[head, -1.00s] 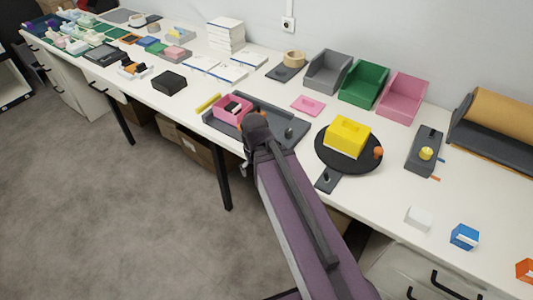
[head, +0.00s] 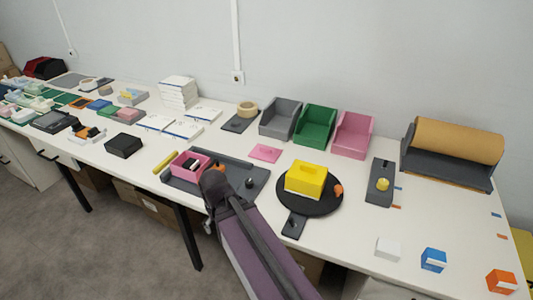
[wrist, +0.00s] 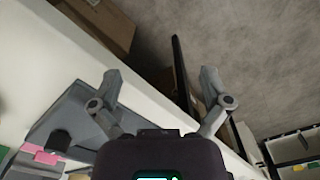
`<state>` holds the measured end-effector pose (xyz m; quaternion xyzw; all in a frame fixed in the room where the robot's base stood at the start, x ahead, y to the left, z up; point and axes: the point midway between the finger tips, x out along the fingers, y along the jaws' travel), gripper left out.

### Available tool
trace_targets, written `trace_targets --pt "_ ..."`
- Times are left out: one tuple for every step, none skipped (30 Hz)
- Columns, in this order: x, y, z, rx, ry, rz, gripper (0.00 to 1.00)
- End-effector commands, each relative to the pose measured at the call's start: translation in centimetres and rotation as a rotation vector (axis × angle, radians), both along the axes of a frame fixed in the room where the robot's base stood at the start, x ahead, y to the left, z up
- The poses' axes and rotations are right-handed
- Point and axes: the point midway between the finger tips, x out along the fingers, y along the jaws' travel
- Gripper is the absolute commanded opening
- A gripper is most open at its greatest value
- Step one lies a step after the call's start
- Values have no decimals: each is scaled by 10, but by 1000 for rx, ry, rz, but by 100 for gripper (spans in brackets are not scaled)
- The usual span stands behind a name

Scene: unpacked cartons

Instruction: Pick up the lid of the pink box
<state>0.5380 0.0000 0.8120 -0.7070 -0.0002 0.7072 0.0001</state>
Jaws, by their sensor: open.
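The pink lid (head: 265,153) is a flat pink plate with a small raised knob, lying on the white table behind the grey tray. The open pink box (head: 206,158) sits on the left part of that tray, with dark and white items inside. My gripper (wrist: 162,85) is open and empty in the wrist view, its fingers spread over the table edge and floor. In the head view my arm's end is at the tray's front, close to the pink box, with its fingers mostly hidden. A pink piece (wrist: 45,157) shows low left in the wrist view; which one, I cannot tell.
The grey tray (head: 235,163) has a dark knob on it. A yellow box (head: 306,180) stands on a round black board to the right of the lid. Grey, green and pink bins (head: 352,135) stand behind. A tape roll on a dark plate is behind left.

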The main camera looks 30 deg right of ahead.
Motion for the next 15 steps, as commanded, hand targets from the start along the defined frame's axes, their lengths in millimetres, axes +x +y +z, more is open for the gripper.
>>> trace_targets --pt "0 0 0 0 0 0 97" --pt "0 0 0 0 0 0 97" --pt "0 0 0 0 0 0 88" --pt "0 0 0 0 0 0 79" --pt "0 0 1 0 0 0 70" --pt "0 0 2 0 0 0 60" --pt "0 0 3 0 0 0 60" --pt "0 0 5 0 0 0 60" --pt "0 0 7 0 0 0 60" --pt "0 0 10 0 0 0 60" --pt "0 0 13 0 0 0 60" --pt "0 0 17 0 0 0 60" --pt "0 0 21 0 0 0 60" --pt "0 0 26 0 0 0 60" --pt "0 0 32 0 0 0 60"
